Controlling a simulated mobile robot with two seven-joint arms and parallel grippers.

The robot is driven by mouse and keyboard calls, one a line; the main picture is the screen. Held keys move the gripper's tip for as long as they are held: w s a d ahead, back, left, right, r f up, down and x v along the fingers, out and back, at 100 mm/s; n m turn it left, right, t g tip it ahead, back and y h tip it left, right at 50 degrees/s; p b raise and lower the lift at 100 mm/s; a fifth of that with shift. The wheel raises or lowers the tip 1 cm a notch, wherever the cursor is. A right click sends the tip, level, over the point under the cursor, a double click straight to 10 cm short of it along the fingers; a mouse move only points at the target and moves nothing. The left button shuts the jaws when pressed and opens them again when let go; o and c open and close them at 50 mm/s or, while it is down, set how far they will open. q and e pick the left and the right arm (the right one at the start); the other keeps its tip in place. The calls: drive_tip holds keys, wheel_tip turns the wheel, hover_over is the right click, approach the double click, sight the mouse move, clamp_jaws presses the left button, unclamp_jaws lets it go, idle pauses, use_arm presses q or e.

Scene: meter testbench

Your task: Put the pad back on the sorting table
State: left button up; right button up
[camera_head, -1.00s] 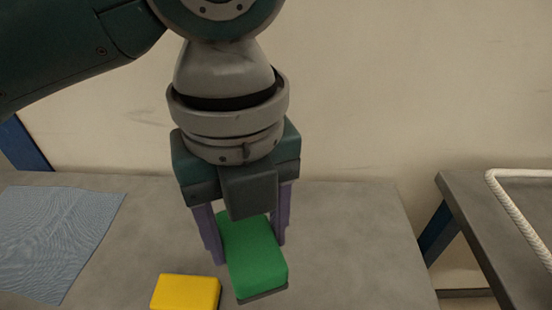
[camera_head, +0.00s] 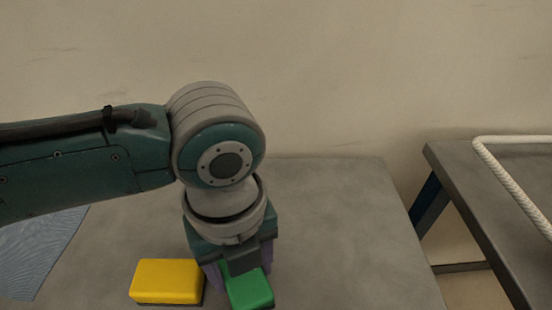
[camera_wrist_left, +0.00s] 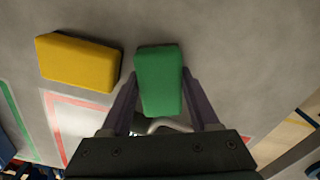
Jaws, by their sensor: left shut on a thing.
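A green pad (camera_head: 250,289) is between the purple fingers of my left gripper (camera_head: 240,273), which is shut on it. In the left wrist view the green pad (camera_wrist_left: 159,80) sits between both fingertips. The pad is low over the grey table (camera_head: 335,225); I cannot tell whether it touches the top. A yellow pad (camera_head: 167,281) lies on the table just left of the green one, and it also shows in the left wrist view (camera_wrist_left: 77,62). My right gripper is not in view.
A blue-grey cloth (camera_head: 38,252) lies at the table's left. A second table (camera_head: 470,190) with a white rope-like edge (camera_head: 508,178) stands to the right, across a gap. Red outlines (camera_wrist_left: 60,112) and a green outline (camera_wrist_left: 18,120) mark the table surface. The table's right side is clear.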

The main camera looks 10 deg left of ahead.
use_arm(q)
drive_tip(key=shift+f, duration=0.1)
drive_tip(key=o, duration=1.3)
